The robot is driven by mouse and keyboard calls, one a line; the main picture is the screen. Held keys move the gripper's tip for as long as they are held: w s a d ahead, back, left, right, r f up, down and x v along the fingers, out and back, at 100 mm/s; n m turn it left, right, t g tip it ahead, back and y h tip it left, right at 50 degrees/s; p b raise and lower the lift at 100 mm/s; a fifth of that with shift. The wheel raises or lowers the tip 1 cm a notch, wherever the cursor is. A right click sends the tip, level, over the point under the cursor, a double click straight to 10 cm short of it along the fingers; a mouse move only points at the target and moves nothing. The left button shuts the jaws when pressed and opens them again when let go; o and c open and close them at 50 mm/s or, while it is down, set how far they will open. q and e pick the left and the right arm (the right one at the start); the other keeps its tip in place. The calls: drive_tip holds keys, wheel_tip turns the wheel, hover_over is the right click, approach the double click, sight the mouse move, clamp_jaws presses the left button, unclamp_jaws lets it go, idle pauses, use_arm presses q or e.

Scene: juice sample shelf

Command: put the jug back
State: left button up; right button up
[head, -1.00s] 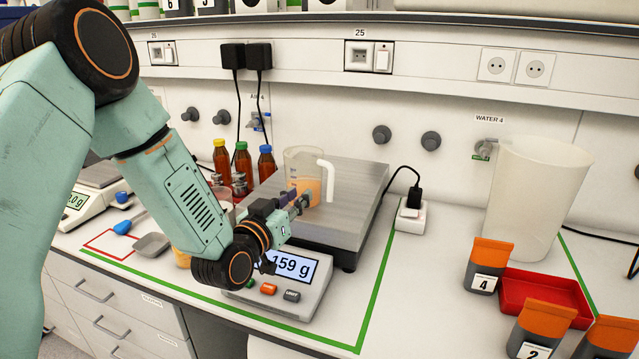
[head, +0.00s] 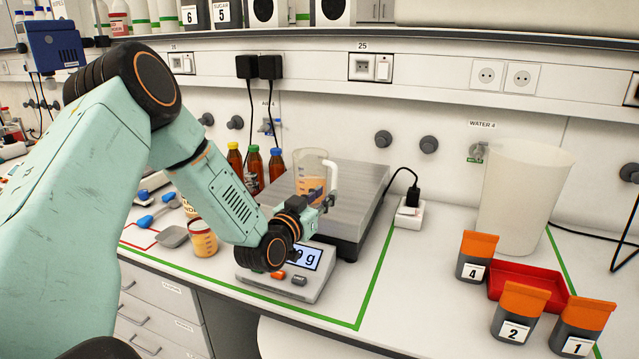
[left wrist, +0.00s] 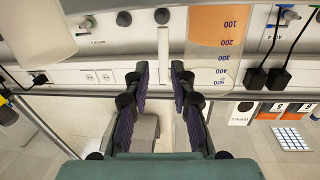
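The jug (head: 309,178) is clear, with orange liquid, blue marks and a white handle. It stands upright on the grey platform of the scale (head: 362,200). My left gripper (head: 323,199) is low at its handle side, in front of it. In the left wrist view the jug (left wrist: 219,45) appears upside down. Its white handle (left wrist: 163,45) shows between the fingertips of my left gripper (left wrist: 160,72), with a gap at the sides, so the fingers look open around or just short of it. My right gripper is not in view.
Three brown bottles (head: 254,165) stand left of the scale. A cup of orange liquid (head: 203,240) and a grey scoop (head: 173,237) are in front. A tall beaker (head: 522,195), red tray (head: 520,284) and orange-topped pouches (head: 476,257) stand right. The bench between scale and pouches is clear.

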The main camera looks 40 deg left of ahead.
sight(333, 184)
use_arm(q)
drive_tip(key=w, duration=0.1)
drive_tip(key=w+a, duration=0.1)
drive_tip(key=w, duration=0.1)
drive_tip(key=shift+w+a+f, duration=0.15)
drive_tip(key=shift+a+f, duration=0.1)
drive_tip(key=shift+a, duration=0.1)
drive_tip(key=w, duration=0.2)
drive_tip(key=w+r, duration=0.1)
drive_tip(key=shift+w+d, duration=0.3)
drive_tip(key=shift+d, duration=0.1)
drive_tip(key=shift+w+a+f, duration=0.2)
drive_tip(key=shift+a+f, duration=0.05)
drive_tip(key=shift+a, duration=0.2)
drive_tip(key=shift+d+r, duration=0.2)
drive_tip(key=shift+d, duration=0.15)
clamp_jaws()
drive_tip(key=shift+a+f, duration=0.15)
drive_tip(key=shift+a, duration=0.05)
drive_tip(key=shift+d, duration=0.1)
